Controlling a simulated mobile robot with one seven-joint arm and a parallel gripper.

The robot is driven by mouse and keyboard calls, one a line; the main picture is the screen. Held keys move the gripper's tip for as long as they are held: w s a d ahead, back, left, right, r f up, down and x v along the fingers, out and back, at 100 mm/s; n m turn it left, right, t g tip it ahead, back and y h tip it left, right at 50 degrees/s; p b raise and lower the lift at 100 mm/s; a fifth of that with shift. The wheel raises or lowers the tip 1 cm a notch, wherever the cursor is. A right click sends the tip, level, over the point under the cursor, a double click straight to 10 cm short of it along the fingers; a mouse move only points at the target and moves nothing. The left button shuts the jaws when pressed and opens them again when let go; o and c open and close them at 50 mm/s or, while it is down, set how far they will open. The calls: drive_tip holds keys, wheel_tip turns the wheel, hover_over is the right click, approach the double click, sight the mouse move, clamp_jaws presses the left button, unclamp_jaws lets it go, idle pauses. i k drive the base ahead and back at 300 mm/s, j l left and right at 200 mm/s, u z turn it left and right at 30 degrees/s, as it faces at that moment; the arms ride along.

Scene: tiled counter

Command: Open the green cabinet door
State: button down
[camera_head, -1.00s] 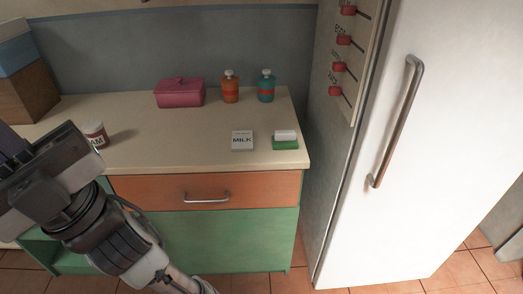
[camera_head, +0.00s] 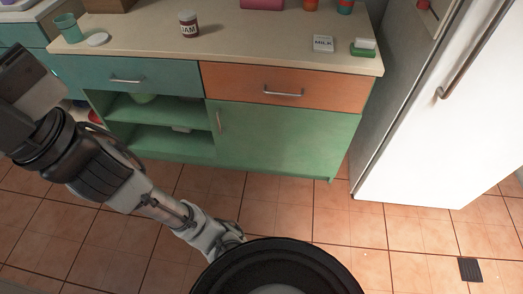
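The green cabinet door (camera_head: 285,140) is below the orange drawer (camera_head: 285,88), right of the open green shelves. It looks shut. Its short upright handle (camera_head: 219,121) is near the door's upper left edge. My arm comes up from the bottom middle to the left side of the view. My gripper end (camera_head: 22,85) is at the left edge, well left of the door and apart from it. The fingertips are not clearly visible, so I cannot tell whether it is open or shut.
Open green shelves (camera_head: 155,143) sit left of the door, under a teal drawer (camera_head: 126,78). A white fridge (camera_head: 425,130) stands at right. The tiled floor (camera_head: 280,210) before the door is clear.

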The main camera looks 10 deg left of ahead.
sight(300, 141)
drive_tip(key=i+u, duration=0.2)
drive_tip(key=u, duration=0.2)
drive_tip(key=i+u, duration=0.15)
drive_tip(key=u, duration=0.2)
drive_tip(key=i+u, duration=0.2)
drive_tip(key=u, duration=0.2)
